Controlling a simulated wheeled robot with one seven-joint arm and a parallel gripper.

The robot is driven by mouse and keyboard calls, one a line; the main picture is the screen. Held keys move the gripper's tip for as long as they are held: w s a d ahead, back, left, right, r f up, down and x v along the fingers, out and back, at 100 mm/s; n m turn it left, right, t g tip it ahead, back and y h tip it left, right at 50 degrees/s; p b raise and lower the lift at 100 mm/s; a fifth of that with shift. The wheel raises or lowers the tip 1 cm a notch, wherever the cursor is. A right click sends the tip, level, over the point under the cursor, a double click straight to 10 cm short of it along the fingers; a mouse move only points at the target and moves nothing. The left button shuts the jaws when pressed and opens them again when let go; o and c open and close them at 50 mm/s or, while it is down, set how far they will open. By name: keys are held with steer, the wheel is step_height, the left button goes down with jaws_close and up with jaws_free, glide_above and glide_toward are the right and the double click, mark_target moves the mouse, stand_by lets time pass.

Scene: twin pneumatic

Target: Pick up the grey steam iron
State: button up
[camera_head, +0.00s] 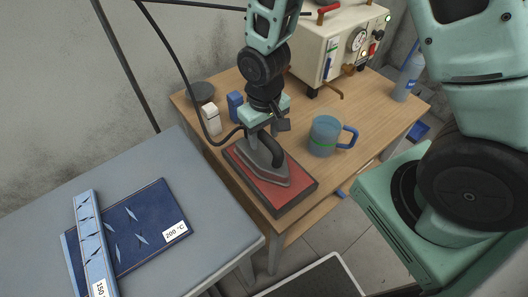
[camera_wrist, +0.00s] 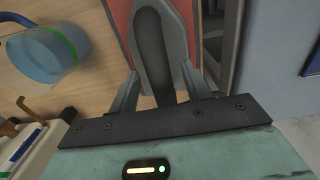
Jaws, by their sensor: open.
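The grey steam iron (camera_head: 262,168) rests on a red pad with a dark rim (camera_head: 288,207) on the wooden table, with its dark handle on top. A dark cable runs to its rear. My gripper (camera_head: 264,131) is just above the iron's rear end and hides part of it. In the wrist view, the open jaws of my gripper (camera_wrist: 160,92) point at the iron's dark handle (camera_wrist: 155,45), with one finger on each side. I cannot tell whether either finger touches it.
A blue mug (camera_head: 324,136) with a green band stands right of the iron. A white block (camera_head: 211,121) and a blue block (camera_head: 235,106) stand behind it. A machine with a gauge (camera_head: 335,45) and a bottle (camera_head: 408,76) are at the back. A grey table (camera_head: 200,240) stands at left.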

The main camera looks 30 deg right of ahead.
steer(key=shift+f, duration=0.65)
steer(key=shift+c, duration=0.2)
jaws_close()
steer(key=shift+r, duration=0.1)
stand_by(0.7)
